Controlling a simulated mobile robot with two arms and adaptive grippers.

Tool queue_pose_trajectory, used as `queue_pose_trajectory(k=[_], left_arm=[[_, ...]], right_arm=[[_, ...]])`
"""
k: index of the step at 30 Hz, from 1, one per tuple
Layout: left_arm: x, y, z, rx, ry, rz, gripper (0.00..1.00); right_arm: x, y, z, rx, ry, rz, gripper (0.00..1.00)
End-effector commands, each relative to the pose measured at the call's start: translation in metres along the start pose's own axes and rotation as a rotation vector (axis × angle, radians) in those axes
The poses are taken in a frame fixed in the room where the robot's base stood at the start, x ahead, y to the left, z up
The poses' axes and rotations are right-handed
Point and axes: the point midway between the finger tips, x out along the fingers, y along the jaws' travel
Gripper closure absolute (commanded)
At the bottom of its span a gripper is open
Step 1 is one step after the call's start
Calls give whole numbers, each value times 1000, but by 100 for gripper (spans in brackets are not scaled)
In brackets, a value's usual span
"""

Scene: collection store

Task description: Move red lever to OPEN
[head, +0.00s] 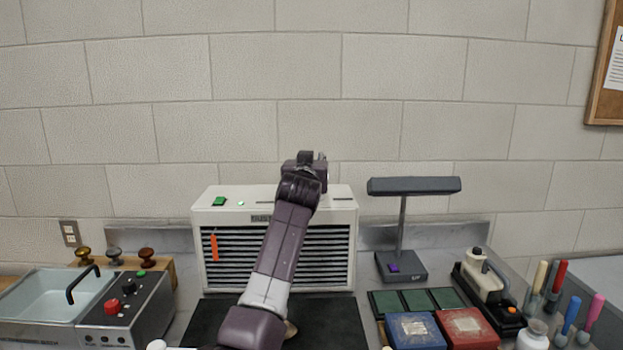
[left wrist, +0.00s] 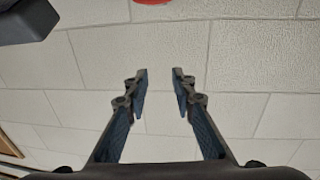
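A white louvred cabinet (head: 205,275) stands against the wall at the back of the bench. An orange-red strip (head: 214,247) hangs upright on the left of its front grille. Dark slots show in its top on both sides of my arm. My left gripper (head: 305,158) is above the cabinet's top, seen from behind. In the left wrist view its fingers (left wrist: 160,90) are apart with only wall between them. A rounded red thing (left wrist: 152,2) is cut off at the top edge there; I cannot tell if it is the lever. My arm hides the middle of the cabinet top.
A grey lamp (head: 413,186) stands right of the cabinet. A small sink (head: 20,300) and a control box with a red button (head: 112,306) are at left. Blue (head: 414,331) and red boxes (head: 466,327) and several tools crowd the right. A dark mat (head: 340,320) lies in front.

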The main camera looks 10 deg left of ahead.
Motion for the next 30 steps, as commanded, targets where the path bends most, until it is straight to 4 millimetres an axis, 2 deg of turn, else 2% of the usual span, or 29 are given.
queue_pose_trajectory(k=[4, 14, 17, 21, 27, 30], left_arm=[[0, 0, -16, -1, 1, 0, 76], [1, 0, -19, -1, -1, 0, 76], [1, 0, -24, -1, 0, 0, 87], [1, 0, -52, -1, 1, 0, 100], [1, 0, -118, -1, 1, 0, 100], [1, 0, -141, -1, -1, 0, 100]], right_arm=[[0, -1, 0, 0, 0, -1, 60], [0, -1, 0, 0, 0, -1, 60], [-4, -1, -1, 0, 0, -1, 60], [-31, -1, -3, 0, 0, -1, 60], [-97, 0, -10, 1, 1, -2, 60], [-122, 0, -12, 1, 2, -2, 60]])
